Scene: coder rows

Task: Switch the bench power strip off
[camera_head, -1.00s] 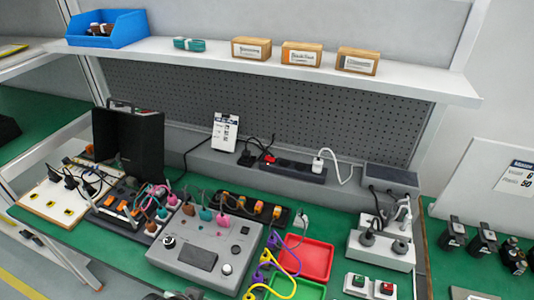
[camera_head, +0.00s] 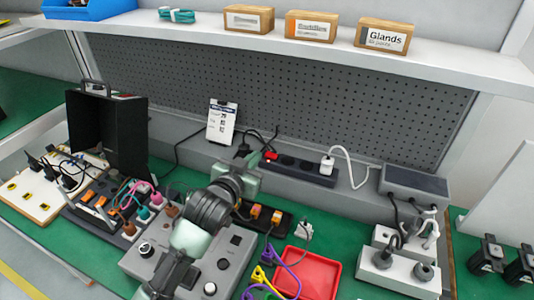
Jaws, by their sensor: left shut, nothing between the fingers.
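A long black power strip (camera_head: 310,173) lies on the grey ledge at the back of the bench, below the pegboard. A red part (camera_head: 271,156), which looks like its switch, is at its left end. A white plug (camera_head: 327,164) with a white cable sits in the strip towards its right end. My left gripper (camera_head: 246,172) is shut and empty. It is just left of and in front of the red end; whether it touches anything is unclear. Its arm crosses the grey console. My right gripper is not in view.
A grey console (camera_head: 145,268), a red tray (camera_head: 318,270) and an open black case (camera_head: 125,130) stand on the green bench. White socket blocks (camera_head: 378,278) with plugs are at the right. A white card (camera_head: 221,122) stands left of the strip. A shelf (camera_head: 300,48) overhangs behind.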

